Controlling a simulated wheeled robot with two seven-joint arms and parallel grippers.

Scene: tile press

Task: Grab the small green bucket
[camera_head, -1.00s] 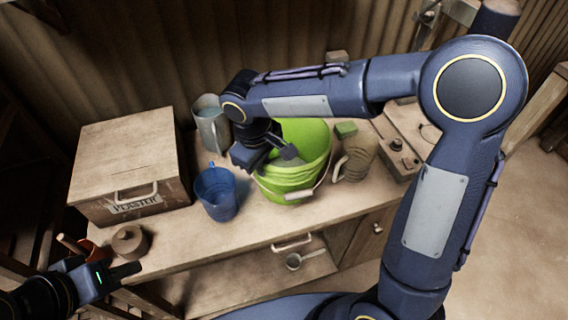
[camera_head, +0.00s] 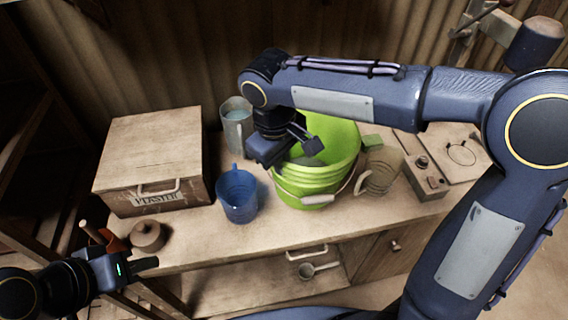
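The green bucket (camera_head: 318,183) stands upright on the wooden bench, with a wire handle and a pale grip (camera_head: 317,199) hanging at its front. Greyish contents show inside it. My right gripper (camera_head: 300,153) is over the bucket's left rim, its fingers apart and pointing down and right; part of the rim is hidden behind it. I cannot tell whether it touches the rim. My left gripper (camera_head: 145,267) is at the lower left, away from the bucket, near the bench's front edge; its finger gap is not clear.
A blue jug (camera_head: 237,195) and a grey jug (camera_head: 238,129) stand left of the bucket. A plaster box (camera_head: 152,160) and a brown pot (camera_head: 148,235) are further left.

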